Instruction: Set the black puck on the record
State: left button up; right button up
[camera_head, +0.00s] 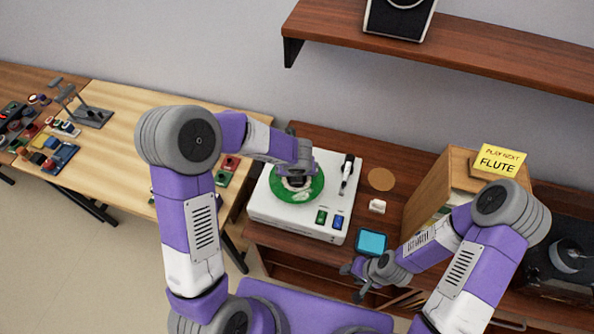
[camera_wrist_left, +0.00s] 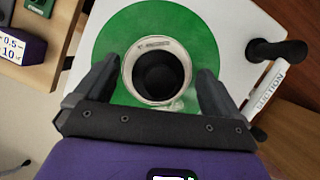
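The green record (camera_head: 275,195) lies on the white record player (camera_head: 270,212); it also shows in the left wrist view (camera_wrist_left: 120,45). A round black puck (camera_wrist_left: 158,72) stands over the record's pale centre label (camera_wrist_left: 140,48), between the fingers of my left gripper (camera_wrist_left: 158,82). Narrow gaps show between both fingers and the puck, so the gripper looks open around it. In the head view my left gripper (camera_head: 295,180) is low over the record and mostly hides the puck. My right gripper (camera_head: 352,283) is open and empty, in front of the cabinet.
The tonearm (camera_head: 347,172) is at the record player's right side. A teal box (camera_head: 371,242), a small white block (camera_head: 377,206) and a round cork disc (camera_head: 381,179) lie to the right. Further right are a wooden crate (camera_head: 424,182) and a yellow "FLUTE" sign (camera_head: 498,161). A cluttered table is left.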

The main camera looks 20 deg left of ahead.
pick_arm(q)
jog(key=shift+o, duration=0.3)
jog(key=shift+w+a+r+p, duration=0.15)
jog(key=shift+w+r+p, duration=0.1)
jog(key=shift+r+p, duration=0.7)
notch_tip(320, 180, up, 2)
jog(key=shift+s+p, duration=0.1)
jog(key=shift+p, duration=1)
jog(key=shift+r+p, duration=0.4)
jog(key=shift+r, duration=0.05)
jog(key=shift+f, duration=0.1)
